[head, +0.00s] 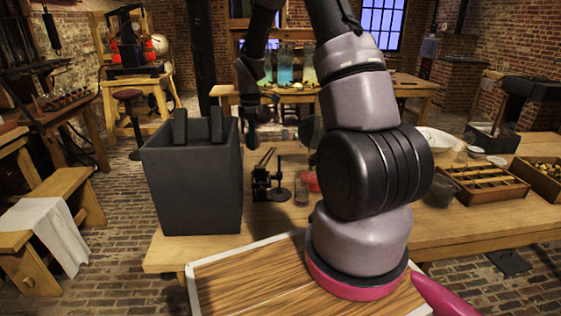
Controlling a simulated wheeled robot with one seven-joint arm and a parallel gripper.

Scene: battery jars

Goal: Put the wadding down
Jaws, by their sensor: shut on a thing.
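My arm rises in front of the bench and bends over at the top of the head view. Its dark end, my gripper (252,132), hangs low over the bench, just right of the tall dark grey box. It is small and dark here, and its fingertips are hard to make out. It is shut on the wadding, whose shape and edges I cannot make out. I cannot tell whether the wadding touches anything below it.
The open dark box (190,190) stands left on the wooden bench (470,220). A black stand (268,183), a red piece (313,182), a white bowl (436,137) and a compartment tray (484,186) are on the bench. The bench's front right is clear.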

